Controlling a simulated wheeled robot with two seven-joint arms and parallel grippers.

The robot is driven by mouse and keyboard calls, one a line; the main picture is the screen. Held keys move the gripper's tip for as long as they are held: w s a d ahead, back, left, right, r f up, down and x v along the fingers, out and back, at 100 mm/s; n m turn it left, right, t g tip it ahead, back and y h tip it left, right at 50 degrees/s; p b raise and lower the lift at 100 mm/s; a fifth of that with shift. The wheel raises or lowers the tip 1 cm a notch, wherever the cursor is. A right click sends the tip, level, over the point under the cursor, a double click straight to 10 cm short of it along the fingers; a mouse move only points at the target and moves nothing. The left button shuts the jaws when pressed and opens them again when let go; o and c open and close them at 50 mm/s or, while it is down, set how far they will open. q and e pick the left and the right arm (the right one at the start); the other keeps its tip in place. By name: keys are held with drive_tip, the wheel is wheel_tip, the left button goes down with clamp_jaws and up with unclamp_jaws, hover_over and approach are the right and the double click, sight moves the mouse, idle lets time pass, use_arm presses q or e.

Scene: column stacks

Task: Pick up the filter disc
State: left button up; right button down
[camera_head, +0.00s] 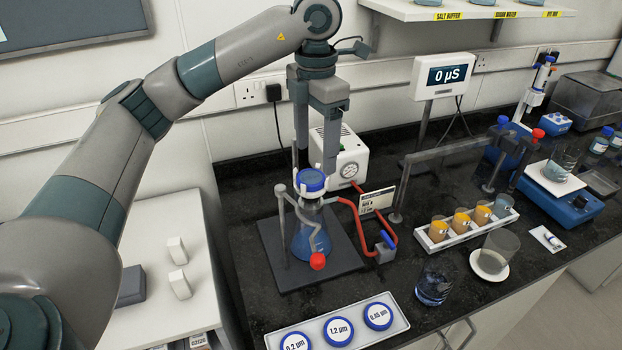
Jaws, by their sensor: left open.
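Three white filter discs with blue rims lie in a pale tray at the front: one marked 0.2 µm (296,342), one marked 1.2 µm (339,329) and one marked 0.45 µm (378,315). A flask with blue liquid (311,240) stands on a dark base plate behind them, with a blue-rimmed round top (312,180) on its neck. My left gripper (315,165) points down just above this top, its fingers apart. I cannot tell whether a fingertip touches it. My right gripper is not in view.
The white cabinet top at left holds small white blocks (178,283).

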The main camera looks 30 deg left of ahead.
sight(311, 177)
use_arm(q)
drive_tip(key=shift+f, duration=0.15)
drive_tip(key=shift+s+f, duration=0.1)
drive_tip(key=shift+f, duration=0.1)
drive_tip(key=shift+s+a+f+p, duration=0.15)
drive_tip(key=shift+f+p, duration=0.25)
drive_tip(key=shift+f, duration=0.1)
drive_tip(key=shift+s+a+f+p, duration=0.1)
drive_tip(key=shift+s+f+p, duration=0.05)
drive_tip(key=shift+f+p, duration=0.6)
drive_tip(key=shift+f, duration=1)
drive_tip(key=c, duration=1.1)
